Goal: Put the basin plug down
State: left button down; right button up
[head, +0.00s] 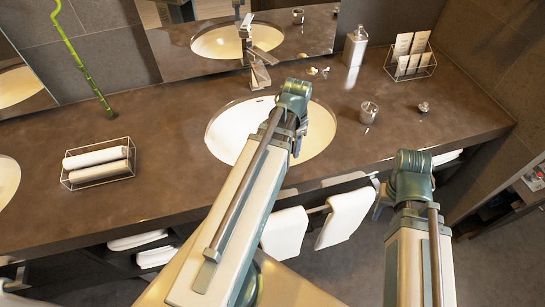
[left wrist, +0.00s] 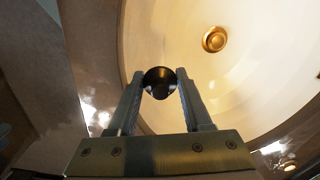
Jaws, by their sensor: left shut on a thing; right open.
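My left gripper (left wrist: 160,100) is shut on a dark, shiny round piece, the basin plug (left wrist: 158,80), held between its fingertips. In the left wrist view the cream basin (left wrist: 250,95) lies beyond it, with a brass-coloured drain (left wrist: 214,39) up and to the right of the plug. In the head view my left arm reaches over the right part of the white basin (head: 232,130); the arm hides the plug there. My right gripper (head: 380,200) is open and empty in front of the counter's front edge, near the hanging towels.
The tap (head: 258,76) stands behind the basin. A soap bottle (head: 355,46), a metal cup (head: 369,112), a small chrome piece (head: 422,107) and a card rack (head: 410,62) stand on the right. A towel basket (head: 98,163) sits on the left; the counter (head: 165,130) between it and the basin is clear.

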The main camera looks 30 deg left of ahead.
pick_arm(q)
jog(key=shift+n, duration=0.5)
jog(key=s+a+f+b, duration=0.1)
jog(key=a+f+b, duration=0.1)
jog(key=a+f, duration=0.1)
jog(key=s+a+f+b, duration=0.2)
jog(key=f, duration=0.1)
jog(key=s+a+f+b, duration=0.1)
jog(key=a+f+b, duration=0.1)
jog(key=a+f, duration=0.1)
jog(key=shift+s+a+b, duration=0.3)
jog(key=shift+s, duration=0.1)
jog(key=shift+s+a+f, duration=0.15)
jog(key=shift+s+a, duration=0.05)
jog(key=shift+a, duration=0.1)
jog(key=w, duration=0.5)
jog(key=w+f+b, duration=0.1)
jog(key=w, duration=0.9)
jog(key=shift+w+a+f+b, duration=0.2)
jog(key=shift+w+a+b, duration=0.05)
jog(key=shift+a+b, duration=0.1)
jog(key=shift+w, duration=0.55)
jog(key=f+b, duration=0.3)
jog(key=shift+s, duration=0.25)
jog(key=shift+f, duration=0.3)
pick_arm(e)
notch_tip(320, 180, down, 14)
jog(key=shift+f, duration=0.1)
